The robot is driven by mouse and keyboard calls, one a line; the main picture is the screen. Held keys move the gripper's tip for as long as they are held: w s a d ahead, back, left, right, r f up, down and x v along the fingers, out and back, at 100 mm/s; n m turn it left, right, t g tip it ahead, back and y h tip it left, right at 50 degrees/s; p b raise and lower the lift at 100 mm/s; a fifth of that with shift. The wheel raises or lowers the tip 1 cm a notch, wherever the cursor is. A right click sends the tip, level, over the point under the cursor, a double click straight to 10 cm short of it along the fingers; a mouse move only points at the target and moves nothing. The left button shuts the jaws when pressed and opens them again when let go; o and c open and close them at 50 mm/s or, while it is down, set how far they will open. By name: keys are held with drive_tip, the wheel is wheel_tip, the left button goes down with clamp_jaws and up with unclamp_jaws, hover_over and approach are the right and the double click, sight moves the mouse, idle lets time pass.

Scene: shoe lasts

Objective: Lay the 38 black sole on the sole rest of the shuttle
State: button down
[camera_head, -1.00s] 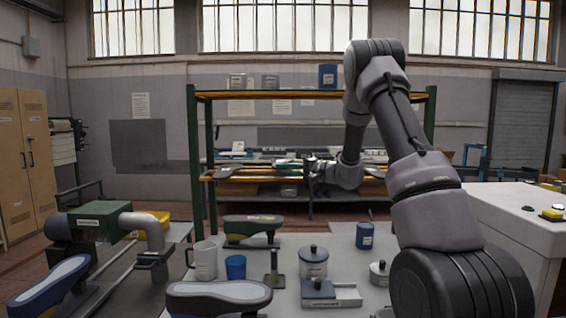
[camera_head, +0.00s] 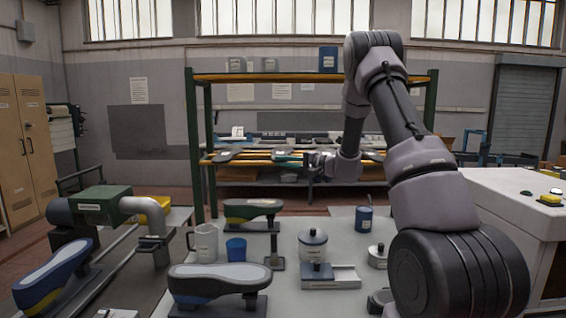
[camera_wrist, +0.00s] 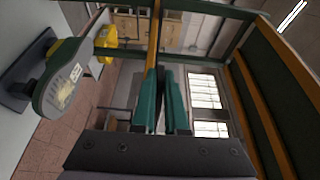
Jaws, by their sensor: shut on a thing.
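My gripper (camera_head: 290,159) is level with the orange-edged shelf and points left. Its teal fingers, also in the wrist view (camera_wrist: 163,100), are closed on a thin dark sliver, which I take to be the black sole; the fingers hide most of it and no size label is readable. At the left of the head view is a machine with a green body (camera_head: 98,199), grey pipe and rails, possibly the shuttle. I cannot single out its sole rest.
A shelf rack (camera_head: 205,161) stands behind, with flat dark pieces on it. The table holds shoe lasts (camera_head: 222,276), a white mug (camera_head: 205,243), a blue cup (camera_head: 236,249) and lidded jars (camera_head: 312,243). A white cabinet (camera_head: 512,215) stands right.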

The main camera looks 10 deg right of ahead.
drive_tip(key=shift+f, duration=0.15)
idle(0.6)
drive_tip(key=shift+c, duration=1.5)
unclamp_jaws()
drive_tip(key=shift+r, duration=3.55)
